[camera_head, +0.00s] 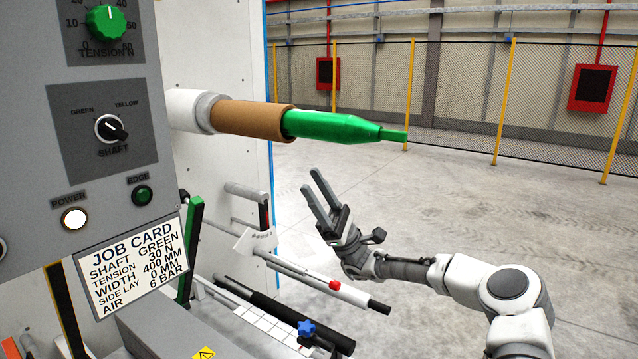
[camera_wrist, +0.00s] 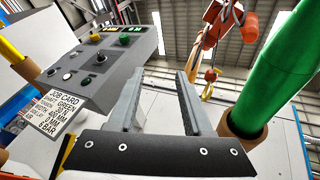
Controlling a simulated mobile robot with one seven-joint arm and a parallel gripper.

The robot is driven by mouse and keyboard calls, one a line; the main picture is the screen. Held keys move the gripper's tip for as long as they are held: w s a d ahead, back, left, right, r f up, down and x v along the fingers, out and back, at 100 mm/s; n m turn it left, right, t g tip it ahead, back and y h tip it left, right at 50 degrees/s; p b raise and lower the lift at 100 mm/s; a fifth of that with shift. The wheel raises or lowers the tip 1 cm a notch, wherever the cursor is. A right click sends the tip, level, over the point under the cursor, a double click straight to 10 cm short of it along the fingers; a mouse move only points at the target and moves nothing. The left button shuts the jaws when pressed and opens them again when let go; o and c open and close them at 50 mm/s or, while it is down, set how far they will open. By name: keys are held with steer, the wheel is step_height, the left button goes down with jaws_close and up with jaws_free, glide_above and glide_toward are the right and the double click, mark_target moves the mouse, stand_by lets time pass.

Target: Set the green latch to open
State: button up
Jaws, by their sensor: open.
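My gripper (camera_head: 312,180) is open and empty, its fingers pointing up and left, below the green shaft. In the wrist view its two fingers (camera_wrist: 160,74) stand apart with nothing between them. The green shaft (camera_head: 335,126) sticks out of a brown core (camera_head: 252,118) to the right and ends in a narrow tip. It also shows large at the right of the wrist view (camera_wrist: 278,75). A green upright bar (camera_head: 191,250) stands below the control panel. I cannot tell which part is the green latch; no part is clearly marked as one.
The grey control panel (camera_head: 60,140) carries a green tension knob (camera_head: 106,22), a shaft selector (camera_head: 110,129) and a job card (camera_head: 132,268). Rods, one with a red collar (camera_head: 335,286), lie below the shaft. An orange hoist (camera_wrist: 215,25) hangs overhead. Floor at right is clear.

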steer(key=s+a+h, duration=0.4)
steer(key=s+a, duration=0.2)
steer(key=a, duration=0.2)
steer(key=s+a+f+n+t+h+p, duration=0.1)
steer(key=s+a+f+t+h, duration=0.2)
steer(key=s+h, duration=0.35)
steer(key=s+a+f+n+t+h+p, duration=0.1)
steer(key=s+a+f+h, duration=0.2)
steer(key=s+f+h, duration=0.35)
steer(key=s+d+r+n+t+h+p, duration=0.1)
steer(key=s+d+t+h, duration=0.4)
steer(key=d, duration=0.8)
steer(key=s+d+r+n+t+h+p, duration=0.2)
steer(key=s+d+t+h, duration=0.4)
steer(key=d, duration=0.7)
steer(key=shift+s+d+t, duration=0.2)
steer(key=shift+s+t, duration=0.3)
steer(key=shift+s, duration=0.65)
steer(key=shift+a, duration=0.25)
